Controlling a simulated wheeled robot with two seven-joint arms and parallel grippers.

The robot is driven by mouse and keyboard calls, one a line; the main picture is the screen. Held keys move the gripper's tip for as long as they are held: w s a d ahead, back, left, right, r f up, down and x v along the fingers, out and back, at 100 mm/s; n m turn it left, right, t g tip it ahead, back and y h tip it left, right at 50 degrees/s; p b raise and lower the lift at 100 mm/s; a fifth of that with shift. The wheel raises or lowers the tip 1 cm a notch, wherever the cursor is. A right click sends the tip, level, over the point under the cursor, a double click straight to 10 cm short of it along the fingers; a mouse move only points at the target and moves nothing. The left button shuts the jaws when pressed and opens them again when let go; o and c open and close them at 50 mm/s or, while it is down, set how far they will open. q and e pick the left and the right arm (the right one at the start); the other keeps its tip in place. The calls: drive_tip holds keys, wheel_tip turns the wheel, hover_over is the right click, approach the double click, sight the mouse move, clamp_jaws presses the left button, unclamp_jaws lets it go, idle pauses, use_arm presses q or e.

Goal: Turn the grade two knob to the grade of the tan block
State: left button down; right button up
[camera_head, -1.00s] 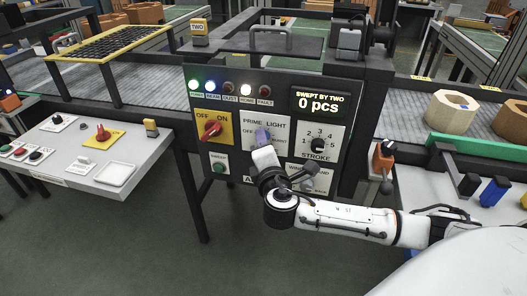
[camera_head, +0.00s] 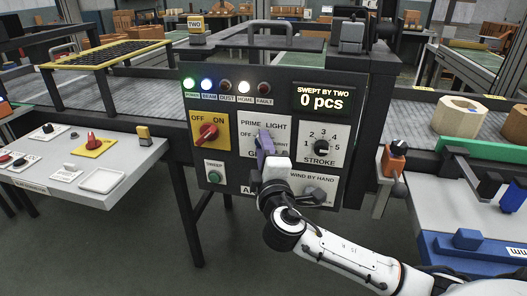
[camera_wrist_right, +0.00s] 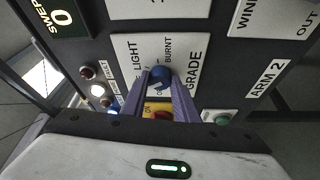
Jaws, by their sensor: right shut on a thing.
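The grade knob is a small round blue knob (camera_wrist_right: 160,76) on a white plate marked PRIME, LIGHT, BURNT and GRADE. My right gripper (camera_wrist_right: 161,84) has its two purple fingers around the knob, shut on it. In the head view the right gripper (camera_head: 265,143) reaches up to the grade plate (camera_head: 247,145) and covers the knob and part of the lettering. Which mark the knob points to cannot be read. The tan block (camera_head: 459,115), six-sided with a round hole, stands on the belt at the right. My left gripper is not in view.
The panel also carries a red OFF/ON knob (camera_head: 207,133), a black STROKE knob (camera_head: 319,147), a green SWEEP button (camera_head: 214,177) and a wind-by-hand knob (camera_head: 314,195). A browner block (camera_head: 515,124) is beyond the tan one.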

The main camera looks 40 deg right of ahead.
drive_tip(key=o, duration=1.1)
drive_tip(key=shift+c, duration=0.2)
drive_tip(key=v, duration=1)
drive_tip(key=shift+s, duration=0.15)
drive_tip(key=shift+a, duration=0.15)
